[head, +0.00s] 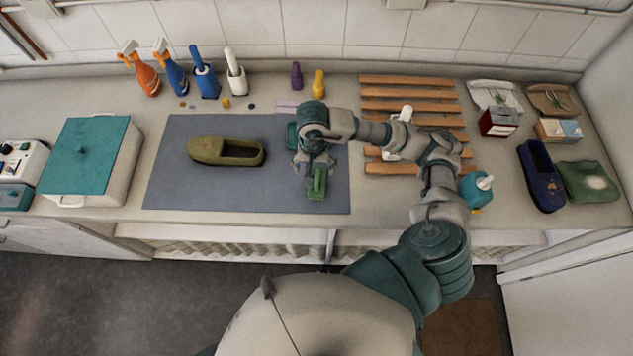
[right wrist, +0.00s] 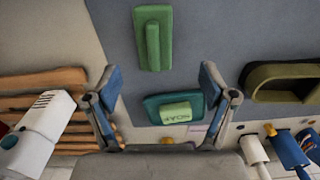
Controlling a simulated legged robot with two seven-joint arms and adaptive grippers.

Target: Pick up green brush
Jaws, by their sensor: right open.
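The green brush (head: 317,184) lies on the grey-blue mat (head: 250,190), near its front right part. In the right wrist view the brush (right wrist: 153,38) shows as a green block with a raised bar along it, beyond the fingertips. My right gripper (head: 315,166) is above the mat just behind the brush. The gripper appears apart from the brush. My left gripper is not in view.
A teal soap dish (right wrist: 173,107) with a green soap sits close to the brush, partly hidden by my arm in the head view. An olive shoe (head: 226,151) lies left on the mat. A wooden slatted rack (head: 410,94) and a teal bottle (head: 475,190) stand to the right.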

